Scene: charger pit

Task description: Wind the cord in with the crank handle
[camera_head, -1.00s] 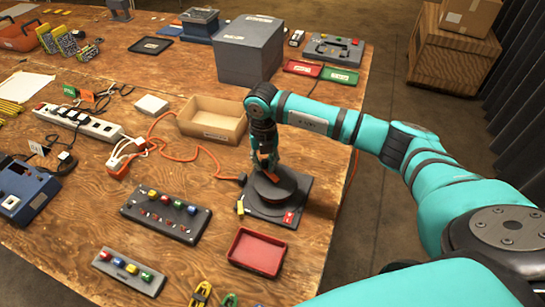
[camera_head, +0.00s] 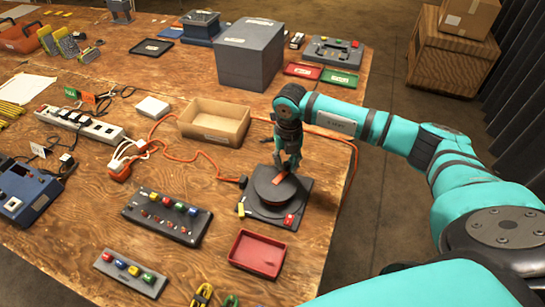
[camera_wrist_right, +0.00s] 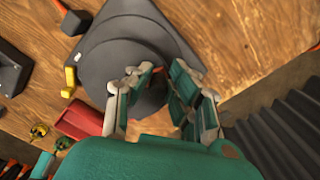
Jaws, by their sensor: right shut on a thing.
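The cord reel is a dark round drum (camera_head: 270,190) on a flat dark base plate (camera_head: 263,212) near the right edge of the table; the drum also shows in the wrist view (camera_wrist_right: 115,50). An orange crank arm (camera_head: 279,178) lies across its top. My right gripper (camera_head: 287,170) points down over the drum's far right side and is shut on the crank handle, which its fingers mostly hide. In the wrist view its fingers (camera_wrist_right: 160,95) stand over the drum. The orange cord (camera_head: 195,158) runs loosely across the table. My left gripper is out of view.
A red tray (camera_head: 257,253) and a dark panel with coloured knobs (camera_head: 167,215) stand in front of the reel. An open cardboard box (camera_head: 214,122) stands behind it. The table's right edge is close to the reel.

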